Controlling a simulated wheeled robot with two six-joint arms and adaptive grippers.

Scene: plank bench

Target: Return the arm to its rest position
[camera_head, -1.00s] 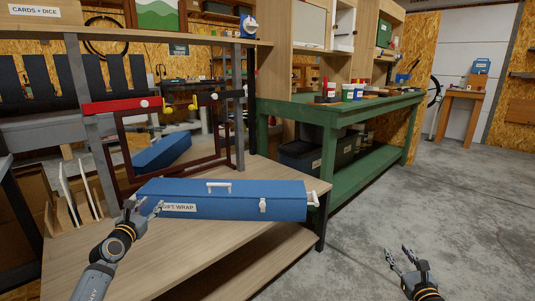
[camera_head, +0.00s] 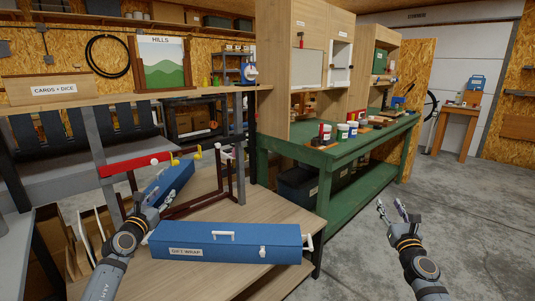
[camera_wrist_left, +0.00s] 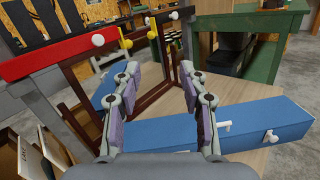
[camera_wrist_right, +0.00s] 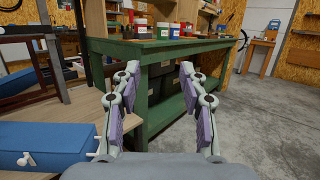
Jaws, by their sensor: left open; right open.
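My left gripper (camera_head: 158,208) is at the left in the head view, open and empty. It is above or beside the left end of the long blue gift wrap box (camera_head: 215,253); whether it touches the box cannot be told. In the left wrist view its fingers (camera_wrist_left: 165,85) are spread, with the blue box (camera_wrist_left: 255,122) beyond them. My right gripper (camera_head: 392,212) is open and empty over bare floor, right of the bench. In the right wrist view its fingers (camera_wrist_right: 158,85) are apart with nothing between them.
The plank bench (camera_head: 185,275) holds the box. A dark red frame (camera_head: 240,180) with a red bar (camera_head: 135,165) and a second blue box (camera_head: 172,182) stand behind it. A green workbench (camera_head: 340,150) is further back. Grey floor (camera_head: 470,220) is clear at the right.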

